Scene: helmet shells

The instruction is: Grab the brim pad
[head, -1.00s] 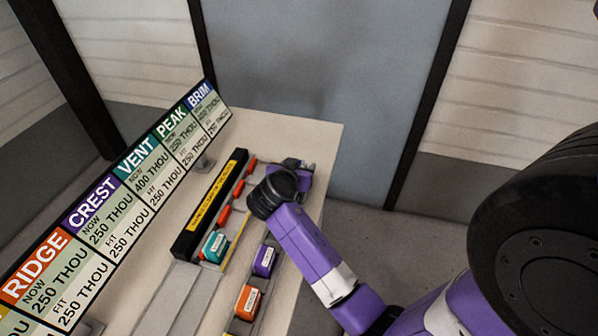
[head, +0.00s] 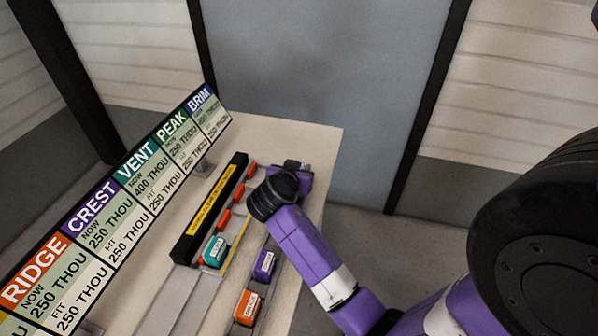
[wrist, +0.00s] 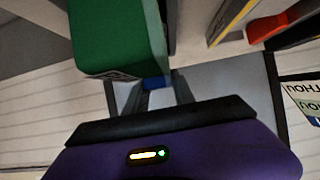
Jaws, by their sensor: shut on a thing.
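In the wrist view the fingertips of my gripper (wrist: 156,92) are closed on a small blue piece (wrist: 155,82), which looks like the brim pad. Only a sliver of it shows. A large green block (wrist: 118,38) stands right beside it, close to the fingers. In the head view my gripper (head: 297,168) is at the far end of the table, past my dark wrist joint. The brim pad is hidden there.
On the table (head: 318,150) are a teal pad (head: 214,250), a purple pad (head: 264,264) and an orange pad (head: 248,307). A black bar (head: 212,205) with a yellow label and several red-orange pieces lies alongside. A sign board (head: 125,200) stands at left.

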